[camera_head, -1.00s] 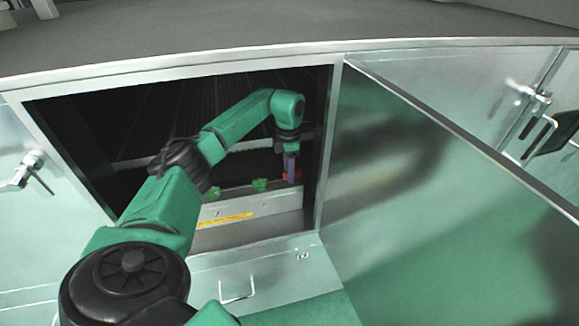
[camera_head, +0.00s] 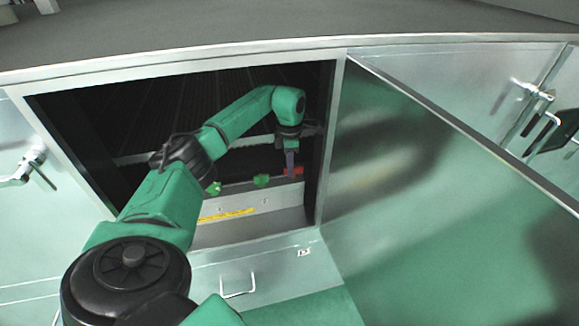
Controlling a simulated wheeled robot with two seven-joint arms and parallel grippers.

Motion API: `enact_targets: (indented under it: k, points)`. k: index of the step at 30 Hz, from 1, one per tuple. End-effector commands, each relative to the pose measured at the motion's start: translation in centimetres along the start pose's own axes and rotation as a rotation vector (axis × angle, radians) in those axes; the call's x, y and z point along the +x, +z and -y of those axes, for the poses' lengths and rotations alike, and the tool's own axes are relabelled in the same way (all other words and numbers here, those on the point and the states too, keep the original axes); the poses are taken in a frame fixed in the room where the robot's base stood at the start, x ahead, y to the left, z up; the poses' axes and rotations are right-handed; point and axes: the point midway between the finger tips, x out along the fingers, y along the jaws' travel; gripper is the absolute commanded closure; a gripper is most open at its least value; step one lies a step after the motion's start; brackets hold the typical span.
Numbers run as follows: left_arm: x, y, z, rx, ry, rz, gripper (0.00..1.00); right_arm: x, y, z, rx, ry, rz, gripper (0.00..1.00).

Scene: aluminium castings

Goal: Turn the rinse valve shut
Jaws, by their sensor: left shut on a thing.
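My left arm reaches through the open doorway of the metal cabinet. Its gripper (camera_head: 290,168) points down inside, near the right side of the opening. It is shut on a red valve handle (camera_head: 295,171), which shows only partly beside the fingers. Two green valve handles (camera_head: 262,181) and (camera_head: 215,188) stand to the left of the red one, along the top of a light panel. No label names the rinse valve that I can read. My right gripper is not in view.
The open cabinet door (camera_head: 430,190) stands to the right. The doorway frame (camera_head: 330,150) is close to the right of my gripper. A yellow label strip (camera_head: 226,215) is on the panel below the handles. A drawer with a wire pull (camera_head: 238,292) is below.

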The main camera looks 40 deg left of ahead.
Motion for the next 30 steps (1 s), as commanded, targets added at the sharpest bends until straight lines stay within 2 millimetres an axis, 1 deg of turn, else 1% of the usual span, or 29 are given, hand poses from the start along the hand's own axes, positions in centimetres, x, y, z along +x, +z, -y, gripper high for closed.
enact_targets:
  k: [8, 30]
  points:
    - [0.01, 0.08, -0.27, 0.224, 0.001, 0.001, 1.0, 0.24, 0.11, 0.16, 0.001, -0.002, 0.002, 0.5]
    - [0.01, 0.55, -0.91, 0.927, 0.001, 0.001, 1.0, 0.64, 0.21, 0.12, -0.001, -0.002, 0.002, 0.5]
